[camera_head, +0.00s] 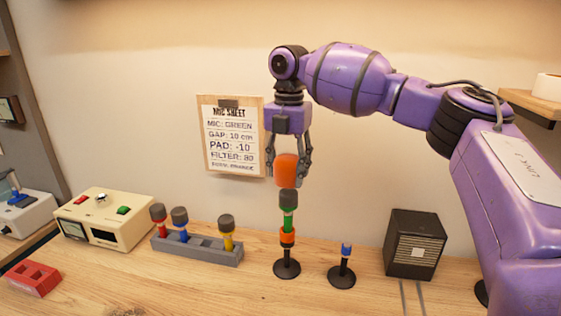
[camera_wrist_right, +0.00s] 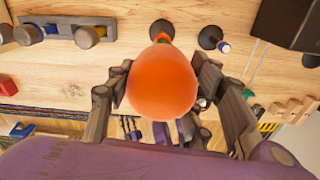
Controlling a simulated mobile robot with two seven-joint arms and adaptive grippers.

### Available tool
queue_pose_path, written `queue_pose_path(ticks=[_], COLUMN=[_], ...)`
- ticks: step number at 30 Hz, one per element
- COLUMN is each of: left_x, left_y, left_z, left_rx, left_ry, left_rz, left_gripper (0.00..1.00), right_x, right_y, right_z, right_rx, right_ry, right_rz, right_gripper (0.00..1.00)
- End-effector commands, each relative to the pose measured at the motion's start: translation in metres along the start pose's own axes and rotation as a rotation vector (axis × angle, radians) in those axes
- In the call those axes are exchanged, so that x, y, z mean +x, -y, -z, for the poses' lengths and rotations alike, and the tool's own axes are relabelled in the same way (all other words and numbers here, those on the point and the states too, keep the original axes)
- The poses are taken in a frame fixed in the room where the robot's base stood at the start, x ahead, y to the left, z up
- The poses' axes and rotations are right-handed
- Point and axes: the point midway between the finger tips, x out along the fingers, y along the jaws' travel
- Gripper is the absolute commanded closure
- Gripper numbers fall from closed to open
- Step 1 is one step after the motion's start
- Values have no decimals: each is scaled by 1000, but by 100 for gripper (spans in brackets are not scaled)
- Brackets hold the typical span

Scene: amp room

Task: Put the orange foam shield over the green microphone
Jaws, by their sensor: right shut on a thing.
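The orange foam shield (camera_head: 287,170) is held between the fingers of my right gripper (camera_head: 289,172), directly above the green microphone (camera_head: 288,213). The microphone stands upright with a grey head, in an orange clip on a black round-based stand (camera_head: 287,268). The shield's lower end is close to the microphone's head; I cannot tell if they touch. In the right wrist view the shield (camera_wrist_right: 161,82) fills the middle between the fingers and hides most of the microphone. My left gripper is not in view.
A grey rack (camera_head: 197,249) holds red, blue and yellow microphones at the left. A small stand with a blue clip (camera_head: 342,270) and a black speaker box (camera_head: 414,243) stand at the right. A cream device (camera_head: 105,218) and red block (camera_head: 33,278) are farther left. A sheet (camera_head: 231,138) hangs behind.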

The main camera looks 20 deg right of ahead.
Motion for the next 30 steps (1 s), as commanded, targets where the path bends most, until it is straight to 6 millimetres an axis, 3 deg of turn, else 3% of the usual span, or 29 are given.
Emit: queue_pose_path(ticks=[10,30], left_x=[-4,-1], left_y=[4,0], left_z=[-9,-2], left_rx=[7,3], left_ry=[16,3], left_rz=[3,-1], left_gripper=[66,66], right_x=[20,67], right_y=[1,1], right_z=[0,0], right_rx=[1,0], right_ry=[-1,-1], right_rz=[1,0], right_gripper=[62,62])
